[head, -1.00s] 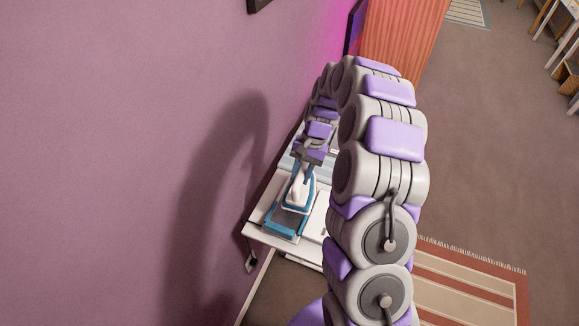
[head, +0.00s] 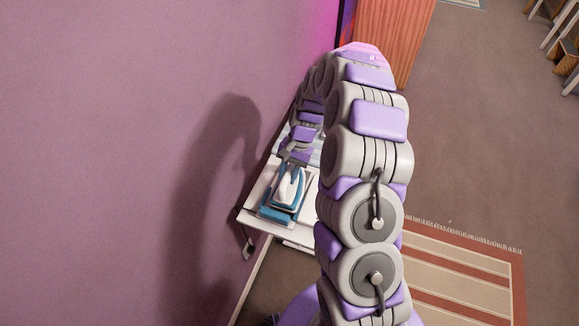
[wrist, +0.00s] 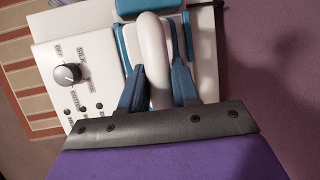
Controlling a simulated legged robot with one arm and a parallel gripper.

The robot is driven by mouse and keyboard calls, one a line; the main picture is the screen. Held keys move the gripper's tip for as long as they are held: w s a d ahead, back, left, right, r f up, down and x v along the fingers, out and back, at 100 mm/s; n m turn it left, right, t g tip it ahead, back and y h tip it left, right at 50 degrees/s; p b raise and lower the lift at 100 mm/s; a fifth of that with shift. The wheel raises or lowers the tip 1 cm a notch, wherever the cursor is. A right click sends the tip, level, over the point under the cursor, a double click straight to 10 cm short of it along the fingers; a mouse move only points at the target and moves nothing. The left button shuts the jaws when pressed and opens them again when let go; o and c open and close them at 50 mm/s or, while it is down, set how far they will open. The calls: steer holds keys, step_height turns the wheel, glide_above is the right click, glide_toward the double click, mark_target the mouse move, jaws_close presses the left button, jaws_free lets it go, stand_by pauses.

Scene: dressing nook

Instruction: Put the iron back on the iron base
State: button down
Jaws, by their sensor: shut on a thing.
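The white and blue iron (head: 287,187) is over the blue-edged iron base (head: 267,213) near the close end of a white board. It covers most of the base, and I cannot tell whether it rests fully on it. My gripper (head: 299,158) is at the far end of the iron, partly hidden by my arm. In the wrist view my gripper (wrist: 157,88) has its two blue fingers on either side of the iron's white handle (wrist: 151,40), shut on it. A white panel with a dark dial (wrist: 67,73) lies beside the iron there.
The white board (head: 247,217) stands close along the pink wall (head: 110,150) on the left. A wooden cabinet (head: 395,40) is behind it. A striped rug (head: 455,275) lies on the floor at right. The grey floor (head: 480,150) beyond it is open.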

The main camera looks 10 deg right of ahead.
steer(key=shift+a+f, duration=0.15)
steer(key=shift+a, duration=0.4)
steer(key=shift+a+f, duration=0.15)
steer(key=shift+a, duration=0.4)
steer(key=shift+d, duration=0.15)
